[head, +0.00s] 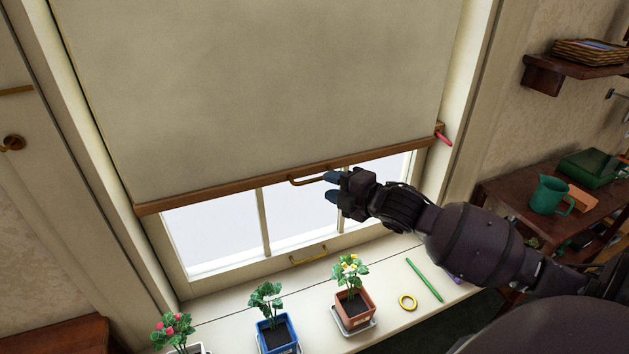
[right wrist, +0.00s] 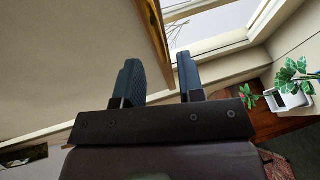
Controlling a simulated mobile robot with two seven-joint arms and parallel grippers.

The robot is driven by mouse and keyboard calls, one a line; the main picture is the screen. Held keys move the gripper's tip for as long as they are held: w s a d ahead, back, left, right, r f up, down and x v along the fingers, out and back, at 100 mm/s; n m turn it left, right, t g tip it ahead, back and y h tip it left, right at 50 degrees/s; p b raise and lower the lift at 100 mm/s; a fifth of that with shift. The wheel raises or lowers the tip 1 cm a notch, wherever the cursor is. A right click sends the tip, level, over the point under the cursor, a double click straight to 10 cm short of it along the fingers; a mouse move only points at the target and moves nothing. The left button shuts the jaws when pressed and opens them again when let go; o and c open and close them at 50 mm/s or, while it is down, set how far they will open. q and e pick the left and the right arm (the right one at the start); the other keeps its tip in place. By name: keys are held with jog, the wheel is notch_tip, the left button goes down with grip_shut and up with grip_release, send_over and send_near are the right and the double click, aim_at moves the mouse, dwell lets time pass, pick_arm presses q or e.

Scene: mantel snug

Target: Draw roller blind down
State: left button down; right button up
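The cream roller blind (head: 265,75) hangs over the upper part of the window, with a strip of glass bare below it. Its wooden bottom bar (head: 220,191) slopes across the head view and carries a small pull handle (head: 305,182) near its middle. My right gripper (head: 330,186) is at the right end of this handle. In the right wrist view its two fingers (right wrist: 158,78) stand apart with nothing seen held between them, and the blind's wooden bar (right wrist: 153,28) runs beyond them. Whether a finger touches the handle I cannot tell. My left gripper is not in view.
A red peg (head: 443,138) sticks out at the frame's right. A brass sash handle (head: 308,257) sits low.

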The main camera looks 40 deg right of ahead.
aim_at(317, 180)
jog(key=shift+b+x, duration=0.45)
jog(key=shift+x, duration=2.45)
grip_shut()
